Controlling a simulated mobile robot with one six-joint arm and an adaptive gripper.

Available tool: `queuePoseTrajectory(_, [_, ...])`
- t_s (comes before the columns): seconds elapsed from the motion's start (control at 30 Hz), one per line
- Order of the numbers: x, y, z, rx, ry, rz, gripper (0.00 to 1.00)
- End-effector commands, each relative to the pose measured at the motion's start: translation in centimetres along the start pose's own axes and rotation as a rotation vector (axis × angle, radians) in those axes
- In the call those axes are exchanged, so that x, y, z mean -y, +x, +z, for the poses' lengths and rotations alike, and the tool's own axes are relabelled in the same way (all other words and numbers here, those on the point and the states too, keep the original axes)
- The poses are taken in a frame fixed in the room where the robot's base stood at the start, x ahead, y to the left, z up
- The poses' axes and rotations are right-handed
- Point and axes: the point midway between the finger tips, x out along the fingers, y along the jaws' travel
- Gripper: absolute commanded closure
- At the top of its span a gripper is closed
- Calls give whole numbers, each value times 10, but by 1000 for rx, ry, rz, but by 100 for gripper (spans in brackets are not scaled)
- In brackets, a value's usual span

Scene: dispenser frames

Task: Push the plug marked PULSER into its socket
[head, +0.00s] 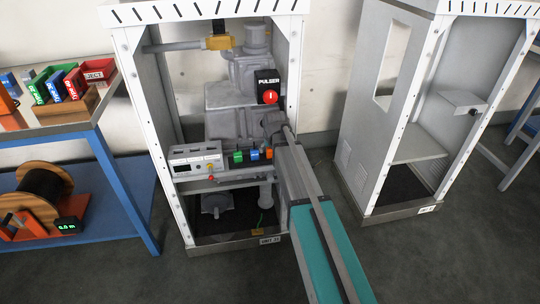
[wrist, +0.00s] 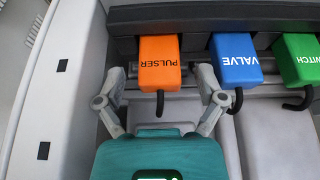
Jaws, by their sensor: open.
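The orange plug marked PULSER (wrist: 160,54) sits at the dark socket rail (wrist: 190,18) in the wrist view, with a short black cable bending from its near end. How deep it sits cannot be told. My gripper (wrist: 165,76) is open, one finger on each side of the plug, with visible gaps. In the head view the orange plug (head: 269,154) is at the right end of a row in the white cabinet, beside my arm. My gripper's fingers cannot be made out there. A black box labelled PULSER with a red indicator (head: 269,97) is above.
The blue VALVE plug (wrist: 235,60) is close beside my right finger, and a green plug (wrist: 302,58) is beyond. The cabinet post (head: 140,130) stands left of the opening. A blue bench (head: 60,140) is at left, a second, open cabinet (head: 385,110) at right.

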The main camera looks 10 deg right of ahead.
Motion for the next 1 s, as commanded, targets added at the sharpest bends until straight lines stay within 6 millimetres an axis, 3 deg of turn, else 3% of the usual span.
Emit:
queuePoseTrajectory(0.37, [0,0,0,0,0,0,11])
queuePoseTrajectory(0.47, [0,0,0,0,0,0,26])
queuePoseTrajectory(0.83, [0,0,0,0,0,0,95])
queuePoseTrajectory(0.87, [0,0,0,0,0,0,99])
queuePoseTrajectory(1.0, [0,0,0,0,1,0,99])
